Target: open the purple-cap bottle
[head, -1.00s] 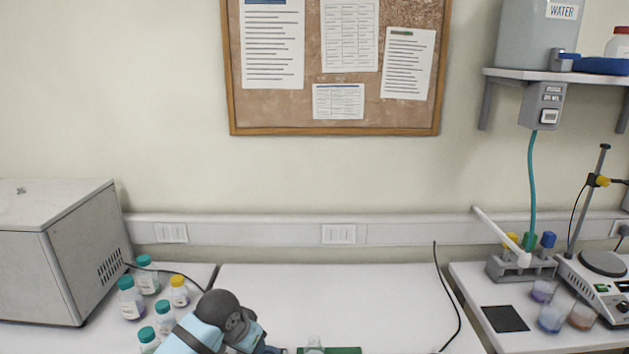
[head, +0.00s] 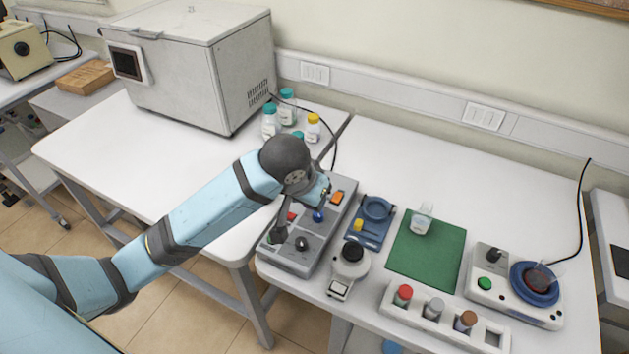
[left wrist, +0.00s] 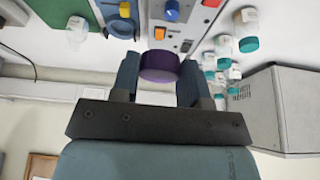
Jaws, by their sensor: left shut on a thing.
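The purple cap (left wrist: 160,66) shows in the left wrist view between the fingers of my left gripper (left wrist: 160,75), which is shut on it. I see only the cap clearly; whether a bottle body hangs with it is hidden or cannot be told. In the head view my left gripper (head: 324,188) is over the upper part of a grey control unit (head: 338,222), and my wrist and hand hide what it holds. My right gripper is not in view.
Bottles with teal caps and one with a yellow cap (head: 312,128) stand beside the grey box (head: 190,60). A blue device (head: 370,236), a green mat (head: 440,262) with a cup, a white vial rack (head: 440,318) and a hotplate (head: 493,299) occupy the right table. The left table is mostly clear.

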